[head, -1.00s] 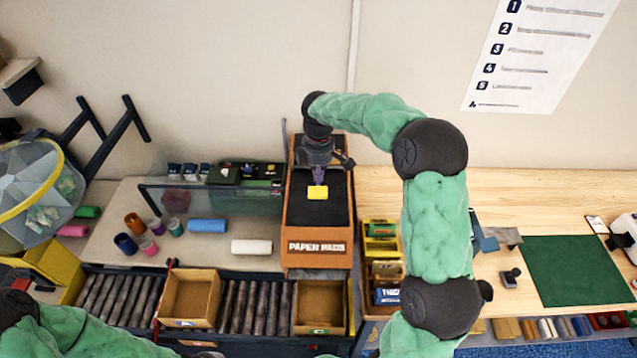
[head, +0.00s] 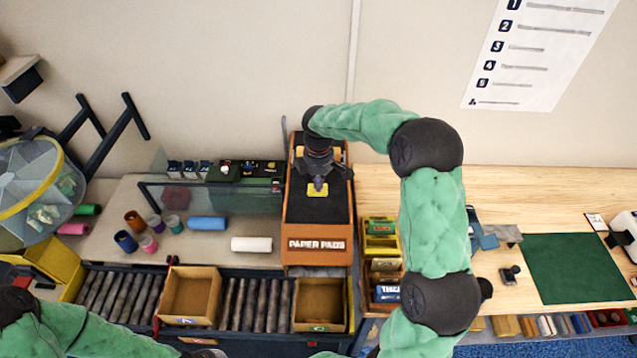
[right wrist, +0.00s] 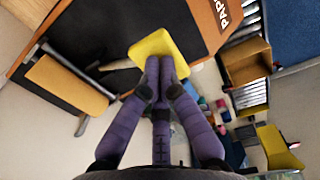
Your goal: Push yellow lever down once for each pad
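The orange paper pads dispenser (head: 318,257) stands at the centre of the head view, with a dark top. The yellow lever (head: 325,192) has a flat square paddle over that top; it also shows in the right wrist view (right wrist: 150,45). My right gripper (head: 319,184) is over the lever, its purple fingers together with nothing between them. In the right wrist view the fingertips (right wrist: 160,64) meet the paddle's edge and seem to touch it. No loose pad is clearly visible. My left arm enters at lower left; its gripper is out of view.
Two open cartons, one left (head: 191,293) and one right (head: 320,304), stand on the roller conveyor (head: 241,304) and look empty. A box rack (head: 381,245) stands right of the dispenser. Cups and rolls, including a white one (head: 251,244), lie to its left.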

